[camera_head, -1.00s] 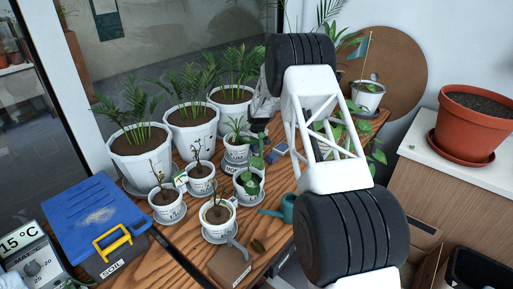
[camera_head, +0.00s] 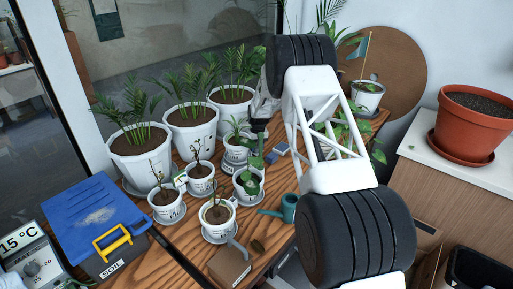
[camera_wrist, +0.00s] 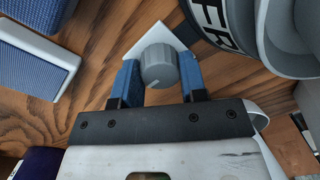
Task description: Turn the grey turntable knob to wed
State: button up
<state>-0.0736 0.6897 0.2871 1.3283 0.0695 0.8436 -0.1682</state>
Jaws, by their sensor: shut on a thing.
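The grey ribbed knob (camera_wrist: 158,66) sits on a pale plate (camera_wrist: 136,50) with a pointed corner, on the wood in the wrist view. My gripper (camera_wrist: 158,76) is shut on the knob, with one blue fingertip on each side of it. No "wed" mark can be made out. In the head view my gripper (camera_head: 259,122) is small, partly behind my arm, and the knob cannot be made out.
Large potted palms (camera_head: 190,125) and several small white pots (camera_head: 219,217) crowd the wooden table left of my gripper. A teal watering can (camera_head: 288,207) stands near the table's front edge.

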jog(key=o, duration=0.9)
jog(key=shift+r, duration=0.1)
jog(key=shift+d+r, duration=0.2)
jog(key=shift+r, duration=3.6)
